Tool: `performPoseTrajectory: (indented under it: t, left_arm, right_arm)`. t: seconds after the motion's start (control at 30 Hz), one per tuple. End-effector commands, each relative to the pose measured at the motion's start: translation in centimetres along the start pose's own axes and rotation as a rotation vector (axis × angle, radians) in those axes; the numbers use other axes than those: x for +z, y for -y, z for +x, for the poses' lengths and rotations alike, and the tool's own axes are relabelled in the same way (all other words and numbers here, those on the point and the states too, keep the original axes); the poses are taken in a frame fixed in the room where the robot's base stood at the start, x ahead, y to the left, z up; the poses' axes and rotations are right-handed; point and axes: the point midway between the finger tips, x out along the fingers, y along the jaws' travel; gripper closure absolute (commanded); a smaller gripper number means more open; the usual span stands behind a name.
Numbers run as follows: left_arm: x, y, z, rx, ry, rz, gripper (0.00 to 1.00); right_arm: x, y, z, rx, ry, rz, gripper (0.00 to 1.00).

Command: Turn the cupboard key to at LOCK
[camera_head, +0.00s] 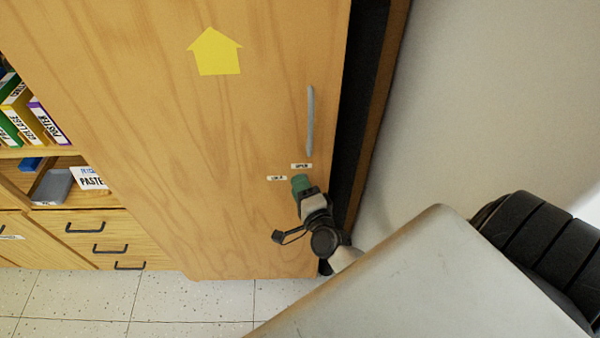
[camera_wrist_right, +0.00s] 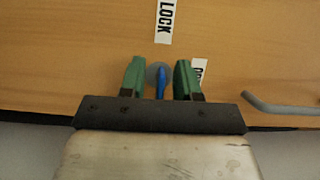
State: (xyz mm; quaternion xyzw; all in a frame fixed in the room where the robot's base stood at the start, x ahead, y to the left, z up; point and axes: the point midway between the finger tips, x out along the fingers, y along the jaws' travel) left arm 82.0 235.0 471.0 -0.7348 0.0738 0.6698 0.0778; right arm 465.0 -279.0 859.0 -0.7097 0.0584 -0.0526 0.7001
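The wooden cupboard door (camera_head: 180,140) is shut in front of me. In the right wrist view a blue key (camera_wrist_right: 161,85) sits in a round grey lock plate (camera_wrist_right: 152,71). My right gripper (camera_wrist_right: 160,79) is open, with one green finger on each side of the key and a gap on both sides. The LOCK label (camera_wrist_right: 166,20) lies above the plate. The OPEN label (camera_wrist_right: 199,70) is partly hidden behind the right finger. In the head view the gripper (camera_head: 301,184) is just below both labels and hides the key. My left gripper is not in view.
A grey vertical door handle (camera_head: 310,121) is just above the labels. A wall (camera_head: 480,90) is close on the right. Shelves with binders and a drawer unit (camera_head: 100,240) stand at the left. Pale tiled floor (camera_head: 80,295) shows below.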

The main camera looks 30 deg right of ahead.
Motion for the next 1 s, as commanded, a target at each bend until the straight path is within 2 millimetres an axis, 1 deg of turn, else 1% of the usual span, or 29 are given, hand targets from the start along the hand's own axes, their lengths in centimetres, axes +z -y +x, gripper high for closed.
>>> performPoseTrajectory:
  t: [0.17,0.27,0.37,0.6,0.7,0.83,1.0]
  left_arm:
    - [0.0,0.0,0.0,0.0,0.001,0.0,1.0]
    - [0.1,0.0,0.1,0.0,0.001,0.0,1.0]
    - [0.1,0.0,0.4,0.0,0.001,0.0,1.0]
    - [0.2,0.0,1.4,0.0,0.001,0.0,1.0]
    - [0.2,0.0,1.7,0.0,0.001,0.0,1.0]
    - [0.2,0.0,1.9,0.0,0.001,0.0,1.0]
    - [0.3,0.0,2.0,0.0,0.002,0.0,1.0]
  right_arm:
    - [0.0,0.0,0.0,0.0,0.0,0.0,0.68]
    - [0.0,0.0,-0.6,0.0,0.0,0.0,0.68]
    - [0.0,-0.2,-1.9,0.001,0.0,0.0,0.68]
    - [0.0,-0.3,-6.8,0.003,0.001,0.0,0.68]
    - [0.0,-0.2,-8.6,0.002,0.0,0.0,0.68]
    - [0.0,-0.2,-10.1,0.001,0.0,-0.001,0.68]
    - [0.0,0.0,-10.8,-0.001,0.0,0.0,0.68]
